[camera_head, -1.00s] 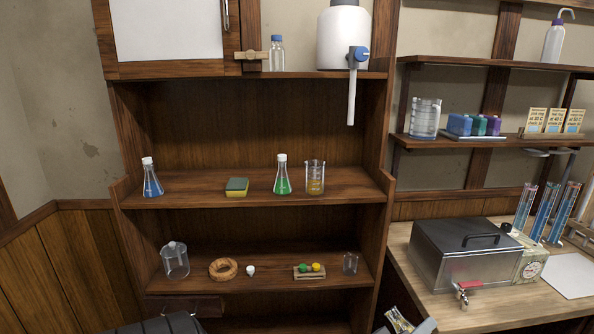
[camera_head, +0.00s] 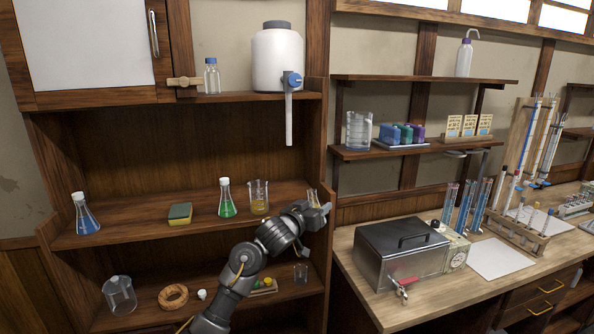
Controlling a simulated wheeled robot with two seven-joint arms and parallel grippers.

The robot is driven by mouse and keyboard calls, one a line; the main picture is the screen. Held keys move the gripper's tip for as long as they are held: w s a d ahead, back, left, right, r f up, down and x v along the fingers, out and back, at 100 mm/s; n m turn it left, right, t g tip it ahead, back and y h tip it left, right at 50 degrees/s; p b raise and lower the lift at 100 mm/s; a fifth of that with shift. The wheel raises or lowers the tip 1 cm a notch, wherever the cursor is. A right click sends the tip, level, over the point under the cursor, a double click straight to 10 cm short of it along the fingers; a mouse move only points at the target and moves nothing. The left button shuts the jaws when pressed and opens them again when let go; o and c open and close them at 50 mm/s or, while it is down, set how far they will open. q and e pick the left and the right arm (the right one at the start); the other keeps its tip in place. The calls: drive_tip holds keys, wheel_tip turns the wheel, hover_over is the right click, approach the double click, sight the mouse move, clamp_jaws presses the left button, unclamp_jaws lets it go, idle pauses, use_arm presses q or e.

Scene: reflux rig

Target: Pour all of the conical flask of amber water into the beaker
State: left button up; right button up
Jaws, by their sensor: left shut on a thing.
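A glass beaker (camera_head: 258,198) with some amber liquid low in it stands upright on the middle shelf, right of the flask of green liquid. My left gripper (camera_head: 322,213) is in front of that shelf's right end, to the right of the beaker and apart from it. It is shut on a small glass vessel with an amber tint, seemingly the conical flask (camera_head: 313,196). The gripper hides much of it, so its tilt and how much liquid it holds cannot be told. My right gripper is not in view.
A green flask (camera_head: 226,198), a sponge (camera_head: 180,214) and a blue flask (camera_head: 86,216) share the middle shelf (camera_head: 140,231). My left arm passes before the lower shelf. A metal bath (camera_head: 402,255) stands on the right bench. A dispenser spout (camera_head: 289,120) hangs above the shelf.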

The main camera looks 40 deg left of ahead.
use_arm(q)
drive_tip(key=shift+m+y, duration=0.4)
drive_tip(key=shift+y, duration=0.3)
drive_tip(key=a+r, duration=0.4)
drive_tip(key=a, duration=0.1)
drive_tip(key=w+a+r, duration=0.1)
drive_tip(key=a+r, duration=0.2)
drive_tip(key=shift+a+p, duration=0.1)
drive_tip(key=shift+p, duration=0.3)
